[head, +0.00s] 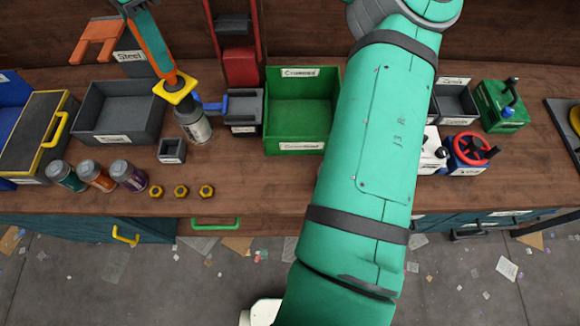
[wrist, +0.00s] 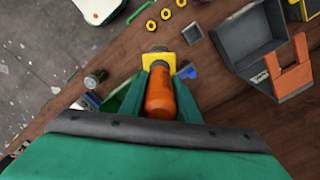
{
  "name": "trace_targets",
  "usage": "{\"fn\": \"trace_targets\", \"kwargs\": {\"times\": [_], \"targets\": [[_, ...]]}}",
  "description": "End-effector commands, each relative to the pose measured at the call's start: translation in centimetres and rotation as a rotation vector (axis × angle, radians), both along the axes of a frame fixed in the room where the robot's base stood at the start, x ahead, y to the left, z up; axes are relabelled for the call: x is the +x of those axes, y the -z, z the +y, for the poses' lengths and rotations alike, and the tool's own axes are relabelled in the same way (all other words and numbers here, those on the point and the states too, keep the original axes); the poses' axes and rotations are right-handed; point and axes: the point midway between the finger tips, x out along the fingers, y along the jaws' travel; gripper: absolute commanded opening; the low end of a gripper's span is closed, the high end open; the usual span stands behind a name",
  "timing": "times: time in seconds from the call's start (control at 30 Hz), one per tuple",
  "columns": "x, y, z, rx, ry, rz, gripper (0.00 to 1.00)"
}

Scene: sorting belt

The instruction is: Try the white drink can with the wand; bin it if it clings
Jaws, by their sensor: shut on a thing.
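My gripper (wrist: 160,88) is shut on the orange wand (wrist: 160,97). In the head view the wand (head: 153,45) hangs tilted at the upper left, its yellow square head (head: 175,87) at the lower end. The white drink can (head: 194,127) stands upright on the bench right below that head. The head overlaps the can's top in the picture; I cannot tell whether they touch. In the wrist view the yellow head (wrist: 158,61) hides most or all of the can. A dark grey bin (head: 118,134) stands left of the can, and a green bin (head: 303,148) stands to its right.
Several cans, one of them orange (head: 97,176), stand at the front left beside yellow nuts (head: 181,191). A small dark box (head: 172,150) is just in front of the white can. An orange forked holder (head: 97,38) stands behind the grey bin. My arm covers the bench right of the green bin.

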Motion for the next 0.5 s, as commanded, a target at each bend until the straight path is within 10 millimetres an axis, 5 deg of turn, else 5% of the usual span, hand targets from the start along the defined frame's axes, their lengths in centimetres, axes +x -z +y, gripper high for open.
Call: {"fn": "trace_targets", "kwargs": {"times": [0.5], "targets": [[1.5,0.0,4.7,0.001,0.0,-0.001,0.02]]}}
